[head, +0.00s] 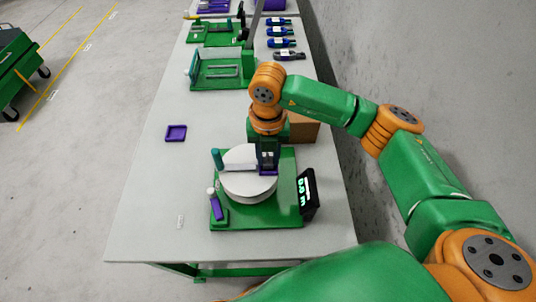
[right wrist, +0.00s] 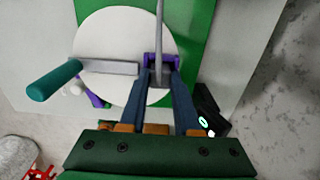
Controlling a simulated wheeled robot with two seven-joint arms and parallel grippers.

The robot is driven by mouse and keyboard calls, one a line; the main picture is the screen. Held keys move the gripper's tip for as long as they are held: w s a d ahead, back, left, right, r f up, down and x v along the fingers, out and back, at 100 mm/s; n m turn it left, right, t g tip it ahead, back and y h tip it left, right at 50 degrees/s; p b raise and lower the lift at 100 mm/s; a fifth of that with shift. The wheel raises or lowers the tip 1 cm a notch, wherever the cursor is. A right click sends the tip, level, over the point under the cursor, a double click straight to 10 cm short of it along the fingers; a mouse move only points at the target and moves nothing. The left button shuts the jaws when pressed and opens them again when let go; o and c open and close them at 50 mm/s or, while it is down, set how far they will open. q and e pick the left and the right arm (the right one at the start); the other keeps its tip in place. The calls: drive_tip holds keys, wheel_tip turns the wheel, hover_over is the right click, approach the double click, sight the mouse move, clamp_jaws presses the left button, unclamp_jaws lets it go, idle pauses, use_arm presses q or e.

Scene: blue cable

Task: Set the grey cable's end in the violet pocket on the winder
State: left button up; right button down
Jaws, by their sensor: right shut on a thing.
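The winder has a white disc (head: 243,187) on a green base (head: 283,212), with a grey crank arm and teal handle (head: 217,158). The violet pocket (head: 268,173) sits on the disc's right part, and it also shows in the right wrist view (right wrist: 151,62). My right gripper (head: 267,166) points down at the pocket. In the right wrist view its fingers (right wrist: 160,78) are shut on the grey cable (right wrist: 158,28), right at the pocket. The fingers hide the cable's end, so I cannot tell whether it is seated. My left gripper is not in view.
A small display (head: 306,191) stands at the winder's right and a violet-topped clamp (head: 217,207) at its front left. A violet tray (head: 176,133) lies left on the table (head: 140,205). A brown box (head: 303,129) stands behind my gripper. Green fixtures (head: 222,70) and blue bottles are farther back.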

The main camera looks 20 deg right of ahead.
drive_tip(key=c, duration=0.5)
unclamp_jaws()
drive_tip(key=shift+c, duration=0.2)
drive_tip(key=shift+r, duration=0.1)
wheel_tip(320, 180, up, 8)
drive_tip(key=p, duration=0.6)
